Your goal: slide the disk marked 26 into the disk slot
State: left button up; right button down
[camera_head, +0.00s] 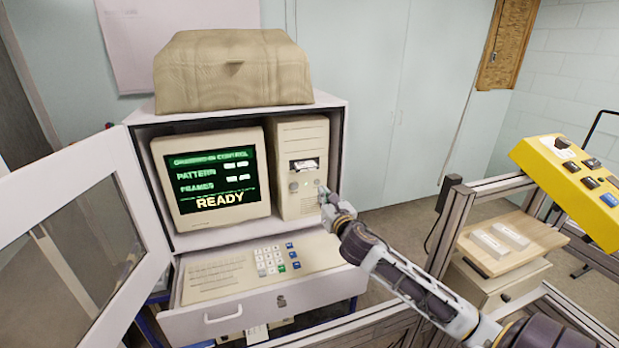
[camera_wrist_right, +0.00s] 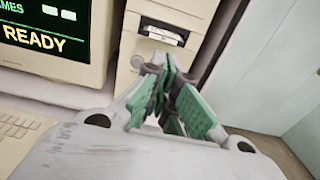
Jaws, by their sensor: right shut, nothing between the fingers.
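The disk slot (camera_head: 303,158) is a dark opening high on the front of the beige computer tower (camera_head: 287,133). A white-labelled piece that looks like a disk (camera_head: 304,165) sits in it, its edge showing at the opening. It also shows in the right wrist view (camera_wrist_right: 163,34), where its marking is too small to read, so I cannot tell if it is 26. My right gripper (camera_head: 322,190) is shut and empty, in front of the tower, below and to the right of the slot. Its green fingers (camera_wrist_right: 168,85) meet in the right wrist view. My left gripper is not in view.
A monitor (camera_head: 212,180) showing READY stands left of the tower inside a white cabinet with its glass door (camera_head: 75,245) open. A keyboard drawer (camera_head: 265,290) is pulled out below. A yellow button box (camera_head: 575,185) and metal frame (camera_head: 455,220) stand at right.

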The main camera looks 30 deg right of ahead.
jog(key=shift+w, duration=0.15)
jog(key=p, duration=0.2)
send_near(304, 163)
jog(key=shift+w+d+f, duration=0.15)
jog(key=shift+w+f, duration=0.35)
jog(key=shift+w, duration=0.2)
jog(key=shift+w+d+f, duration=0.2)
jog(key=shift+w+f, duration=0.3)
jog(key=shift+w, duration=0.25)
jog(key=shift+w, duration=0.1)
jog(key=shift+w+d+r+p, duration=0.1)
jog(key=shift+w+p, duration=0.1)
jog(key=shift+w, duration=0.1)
jog(key=shift+w+d+r+p, duration=0.1)
jog(key=shift+w+p, duration=0.05)
jog(key=shift+w, duration=0.2)
dwell(0.4)
jog(key=shift+f, duration=0.1)
